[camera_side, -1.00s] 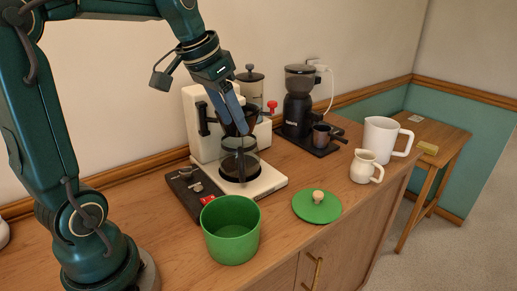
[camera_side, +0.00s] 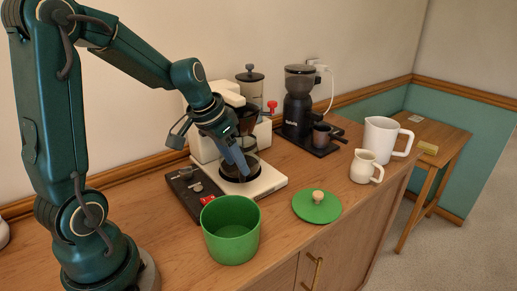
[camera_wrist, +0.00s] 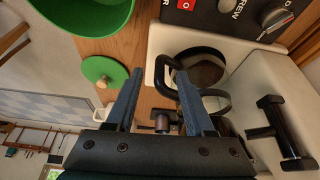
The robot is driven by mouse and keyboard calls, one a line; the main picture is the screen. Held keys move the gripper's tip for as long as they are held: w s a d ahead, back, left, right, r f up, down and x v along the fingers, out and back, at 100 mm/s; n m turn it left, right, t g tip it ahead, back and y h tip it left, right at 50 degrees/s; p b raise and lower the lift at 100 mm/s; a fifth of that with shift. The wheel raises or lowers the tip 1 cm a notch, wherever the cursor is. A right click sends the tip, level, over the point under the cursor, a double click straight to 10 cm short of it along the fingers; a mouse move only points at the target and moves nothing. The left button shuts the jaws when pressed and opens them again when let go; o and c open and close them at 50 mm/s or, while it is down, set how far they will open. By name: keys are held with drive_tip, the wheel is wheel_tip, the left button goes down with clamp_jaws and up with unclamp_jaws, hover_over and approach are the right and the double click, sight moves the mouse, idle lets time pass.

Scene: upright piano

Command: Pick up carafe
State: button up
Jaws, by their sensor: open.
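The carafe (camera_side: 229,170) is dark glass and stands upright on the white base of the coffee maker (camera_side: 268,182). In the side view my gripper's blue fingers hide part of it. In the wrist view the carafe (camera_wrist: 207,72) is right of centre, with its black loop handle (camera_wrist: 160,76) towards me. My gripper (camera_side: 244,172) is open and points down at the carafe's near side. In the wrist view the handle appears between the two fingertips (camera_wrist: 160,72); I cannot tell whether either finger touches it.
A green pot (camera_side: 231,243) stands in front, with its green lid (camera_side: 316,207) to the right. A dark control panel (camera_side: 190,186) with knobs adjoins the coffee maker. A black grinder (camera_side: 298,110), a small cream jug (camera_side: 364,168) and a white pitcher (camera_side: 381,140) stand to the right.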

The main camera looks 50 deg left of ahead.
drive_tip(key=shift+x, duration=2.45)
clamp_jaws()
